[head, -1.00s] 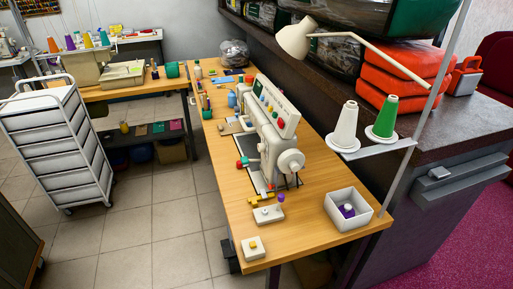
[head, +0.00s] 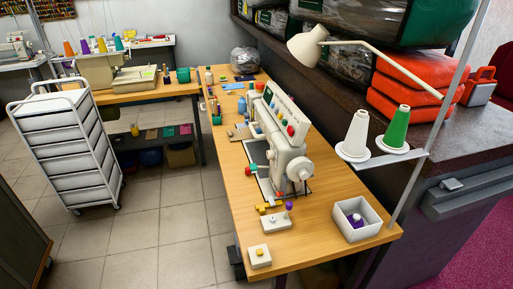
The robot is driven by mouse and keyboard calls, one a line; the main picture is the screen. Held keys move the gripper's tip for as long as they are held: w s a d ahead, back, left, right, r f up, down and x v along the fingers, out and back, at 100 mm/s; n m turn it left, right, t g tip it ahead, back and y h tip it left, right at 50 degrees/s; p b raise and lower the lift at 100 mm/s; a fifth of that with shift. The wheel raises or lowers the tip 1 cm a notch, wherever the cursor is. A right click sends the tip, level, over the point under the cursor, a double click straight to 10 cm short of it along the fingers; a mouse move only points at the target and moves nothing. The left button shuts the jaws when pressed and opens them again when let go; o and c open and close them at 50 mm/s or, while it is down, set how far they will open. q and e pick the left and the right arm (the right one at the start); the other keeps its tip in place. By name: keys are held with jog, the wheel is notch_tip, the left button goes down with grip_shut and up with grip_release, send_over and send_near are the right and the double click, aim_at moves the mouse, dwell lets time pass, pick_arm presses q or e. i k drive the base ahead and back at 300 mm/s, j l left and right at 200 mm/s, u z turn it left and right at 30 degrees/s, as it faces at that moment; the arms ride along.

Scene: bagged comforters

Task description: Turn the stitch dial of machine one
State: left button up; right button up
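A white sewing machine (head: 283,150) stands on the near wooden table. Its slanted panel (head: 284,113) carries several coloured knobs or buttons, among them blue, green and red ones. A pale round wheel (head: 299,168) is on its near end, and a red and a teal part (head: 250,169) show at its left side. Which knob is the stitch dial, and any number on the machine, is too small to tell. Another cream machine (head: 97,70) stands on the back table. Neither of my grippers is in view.
The wooden table (head: 318,215) also bears a white box (head: 357,220) with a purple item and two small white blocks at its near end. Thread cones (head: 356,134) and a lamp (head: 308,46) stand at the right. A white drawer cart (head: 70,145) stands left; tiled floor (head: 165,215) lies clear between.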

aim_at(270, 154)
jog(key=k+j, duration=0.1)
jog(key=j, duration=0.3)
jog(key=k+j+z, duration=0.1)
jog(key=j, duration=0.35)
jog(key=k+j, duration=0.1)
jog(key=j, duration=0.3)
jog(key=k+j, duration=0.1)
jog(key=j, duration=0.3)
jog(key=z, duration=0.05)
